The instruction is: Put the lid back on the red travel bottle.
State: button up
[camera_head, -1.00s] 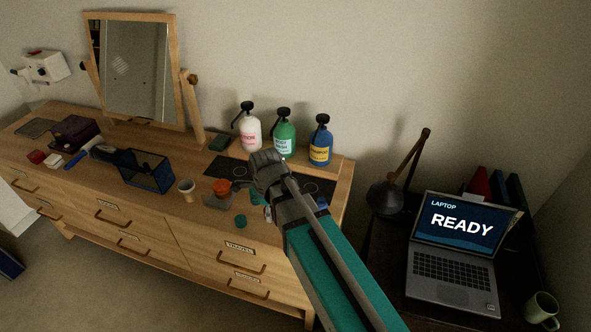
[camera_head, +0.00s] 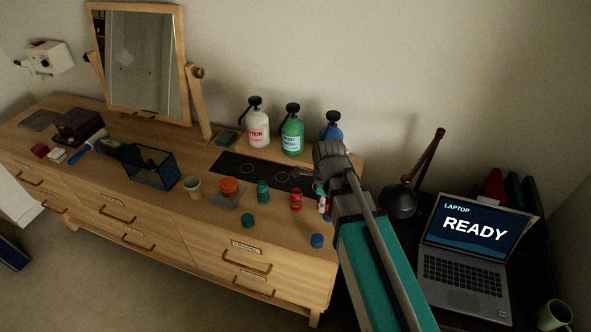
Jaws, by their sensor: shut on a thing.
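The red travel bottle (camera_head: 296,200) stands upright on the dresser top, in front of the dark mat, in the head view. It is small, and I cannot tell what its top looks like. My gripper (camera_head: 318,184) is just right of it in the picture, apart from it. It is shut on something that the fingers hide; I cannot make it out. No loose red lid shows on the dresser.
A teal travel bottle (camera_head: 263,192) stands left of the red one. An orange item (camera_head: 229,185) sits on a grey pad. A small cup (camera_head: 192,187) is farther left. Pump bottles (camera_head: 258,126) line the back. A red-and-white item (camera_head: 323,205) is partly behind my arm.

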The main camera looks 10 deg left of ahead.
jog(key=shift+a, duration=0.15)
notch_tip(320, 180, up, 3)
jog(key=p, duration=0.3)
send_over(297, 191)
jog(key=shift+w+a+f+n, duration=0.1)
jog(key=shift+n, duration=0.3)
jog(key=shift+f+b, duration=0.2)
jog(key=shift+b, duration=0.1)
jog(key=shift+f+b, duration=3)
jog(key=shift+f, duration=0.2)
dwell(0.4)
jog(key=o, duration=0.8)
